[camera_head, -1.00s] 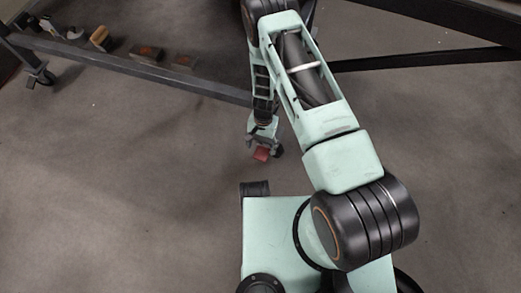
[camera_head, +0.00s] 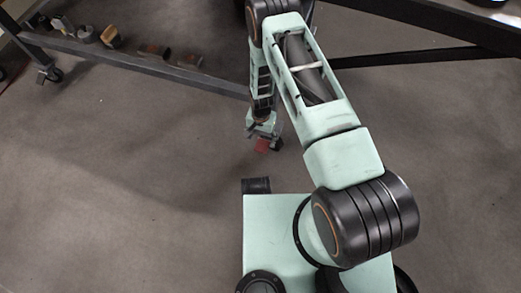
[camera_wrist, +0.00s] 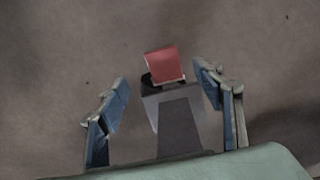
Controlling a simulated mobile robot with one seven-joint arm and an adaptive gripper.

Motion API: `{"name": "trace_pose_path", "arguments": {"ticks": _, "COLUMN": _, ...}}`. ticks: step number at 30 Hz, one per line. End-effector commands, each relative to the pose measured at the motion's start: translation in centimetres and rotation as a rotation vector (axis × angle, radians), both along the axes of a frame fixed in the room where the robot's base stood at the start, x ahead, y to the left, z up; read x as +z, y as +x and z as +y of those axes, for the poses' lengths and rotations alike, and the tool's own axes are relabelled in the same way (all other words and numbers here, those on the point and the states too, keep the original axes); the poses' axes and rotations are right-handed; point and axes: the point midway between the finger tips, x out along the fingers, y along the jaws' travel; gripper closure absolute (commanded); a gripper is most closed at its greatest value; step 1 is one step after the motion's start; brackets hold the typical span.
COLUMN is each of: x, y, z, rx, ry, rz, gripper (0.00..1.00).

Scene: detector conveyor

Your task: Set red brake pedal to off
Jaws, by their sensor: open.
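The red brake pedal (camera_wrist: 164,63) shows in the wrist view as a small red plate on a dark mount above a grey metal piece (camera_wrist: 174,110). My gripper (camera_wrist: 166,81) is open. Its two blue-padded fingers stand to the left and right of the pedal, with a gap on each side, wider on the left. In the head view the red pedal (camera_head: 262,146) is small and partly hidden by my gripper (camera_head: 265,136). I cannot tell whether the pedal is pressed or released.
Another dark beam (camera_head: 420,57) runs at the upper right. The grey floor (camera_head: 110,190) at left is clear.

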Motion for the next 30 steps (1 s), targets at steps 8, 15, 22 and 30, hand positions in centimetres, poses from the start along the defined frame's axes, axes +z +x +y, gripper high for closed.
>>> {"name": "trace_pose_path", "arguments": {"ticks": 8, "x": -1.8, "y": 0.3, "z": 0.1, "rx": -0.002, "ry": 0.001, "rz": -0.011, "gripper": 0.39}}
{"name": "trace_pose_path", "arguments": {"ticks": 15, "x": -6.5, "y": 0.3, "z": 0.1, "rx": -0.001, "ry": 0.002, "rz": -0.011, "gripper": 0.39}}
{"name": "trace_pose_path", "arguments": {"ticks": 22, "x": -9.8, "y": 0.4, "z": 0.1, "rx": -0.002, "ry": 0.002, "rz": -0.012, "gripper": 0.39}}
{"name": "trace_pose_path", "arguments": {"ticks": 30, "x": -10.6, "y": 0.4, "z": 0.1, "rx": -0.001, "ry": 0.002, "rz": -0.012, "gripper": 0.39}}
